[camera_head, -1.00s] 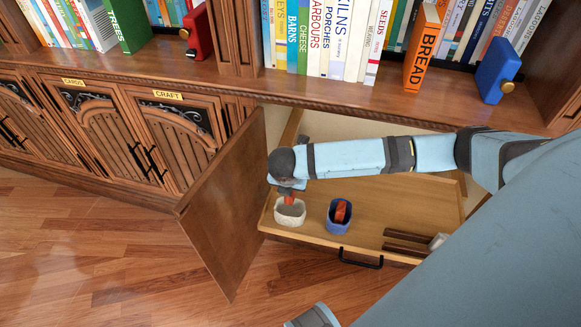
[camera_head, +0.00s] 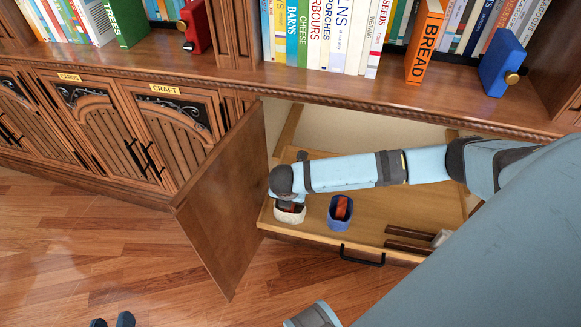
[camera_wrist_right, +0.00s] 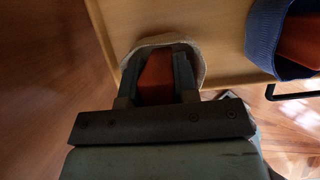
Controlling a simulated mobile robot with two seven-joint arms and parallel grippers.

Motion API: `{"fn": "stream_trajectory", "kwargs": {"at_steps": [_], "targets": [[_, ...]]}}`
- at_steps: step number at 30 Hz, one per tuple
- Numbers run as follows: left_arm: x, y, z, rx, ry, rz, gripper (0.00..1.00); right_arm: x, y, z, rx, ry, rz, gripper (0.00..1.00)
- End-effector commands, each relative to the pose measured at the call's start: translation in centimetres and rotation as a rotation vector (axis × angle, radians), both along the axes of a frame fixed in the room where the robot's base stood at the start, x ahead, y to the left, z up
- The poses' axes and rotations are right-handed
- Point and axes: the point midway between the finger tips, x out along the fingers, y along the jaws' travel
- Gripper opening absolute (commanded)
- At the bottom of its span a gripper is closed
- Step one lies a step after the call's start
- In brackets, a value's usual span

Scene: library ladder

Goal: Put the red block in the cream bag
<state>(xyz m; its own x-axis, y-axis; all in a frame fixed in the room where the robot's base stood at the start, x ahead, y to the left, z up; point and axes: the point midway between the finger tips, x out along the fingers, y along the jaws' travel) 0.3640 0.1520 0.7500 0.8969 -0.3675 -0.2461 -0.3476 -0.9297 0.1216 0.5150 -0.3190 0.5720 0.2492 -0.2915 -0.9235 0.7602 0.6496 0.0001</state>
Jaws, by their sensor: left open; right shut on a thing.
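The cream bag (camera_head: 290,217) stands at the left front of the pulled-out wooden tray. My right gripper (camera_wrist_right: 156,62) is shut on the red block (camera_wrist_right: 155,80), with the fingers and block within the bag's opening in the right wrist view. The bag's rim (camera_wrist_right: 198,62) shows around the fingertips there. In the head view my right wrist covers the block and most of the bag's mouth. My left gripper (camera_head: 111,322) is open and empty at the bottom edge, over the floor; only its fingertips show.
A blue bag (camera_head: 340,220) with a red piece (camera_head: 342,206) inside stands right of the cream bag. Dark bars (camera_head: 408,240) lie farther right on the tray (camera_head: 392,213). An open cabinet door (camera_head: 222,207) stands close on the left. A bookshelf board (camera_head: 300,86) runs above.

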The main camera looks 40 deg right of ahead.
Motion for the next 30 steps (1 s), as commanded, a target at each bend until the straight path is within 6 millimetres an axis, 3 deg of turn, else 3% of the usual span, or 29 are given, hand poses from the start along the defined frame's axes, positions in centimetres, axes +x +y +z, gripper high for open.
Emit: {"fn": "stream_trajectory", "kwargs": {"at_steps": [11, 12, 15, 25, 30], "targets": [[-0.8, 0.3, -2.0, 0.021, 0.067, 0.010, 0.43, 0.0, 0.0, -0.9, 0.001, -0.001, 0.000, 0.04], [-0.8, 0.3, -2.0, 0.020, 0.067, 0.010, 0.43, 0.0, 0.0, -0.9, 0.001, -0.001, 0.000, 0.34], [-0.7, 0.3, -1.8, 0.018, 0.063, 0.011, 0.43, 0.0, 0.0, -0.9, 0.000, 0.000, 0.000, 0.53], [-0.5, 0.3, -1.7, 0.012, 0.050, 0.013, 0.43, 0.0, 0.0, -0.5, -0.001, -0.001, 0.000, 0.53], [-0.3, 0.2, -0.3, 0.013, 0.029, 0.006, 0.43, -0.4, 0.5, 2.2, 0.001, -0.001, 0.002, 0.53]]}}
